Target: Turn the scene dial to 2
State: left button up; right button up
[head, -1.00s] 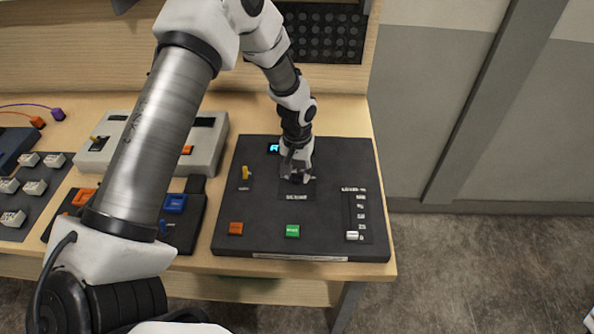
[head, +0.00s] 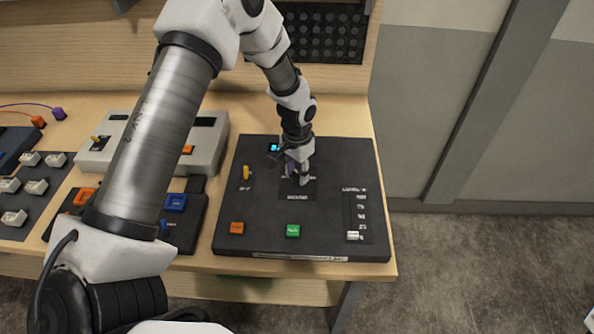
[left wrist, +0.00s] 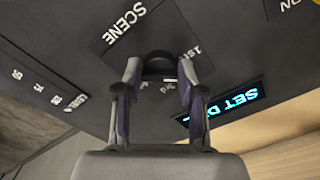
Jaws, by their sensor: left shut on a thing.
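The dark LED console (head: 330,215) lies on the wooden table. My left gripper (head: 297,178) points down at its scene dial and hides most of the dial in the head view. In the left wrist view, the two fingers of my left gripper (left wrist: 158,75) are closed on either side of the black, round scene dial (left wrist: 158,58). The word SCENE is printed beside it, and part of a position label, "1st", shows by the dial. Which position the dial points to cannot be read. My right gripper is not in view.
On the console are a yellow switch (head: 246,173), an orange button (head: 237,228), a green button (head: 292,230) and a white slider (head: 353,235). A grey box (head: 212,140) stands to the left.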

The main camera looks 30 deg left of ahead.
aim_at(297, 173)
pick_arm(q)
jog(key=m, duration=0.4)
jog(key=shift+m, duration=0.4)
jog(key=shift+f, duration=0.1)
jog(key=o, duration=1.1)
jog(key=shift+o, duration=0.2)
jog(key=shift+w, duration=0.15)
notch_tip(297, 173, up, 12)
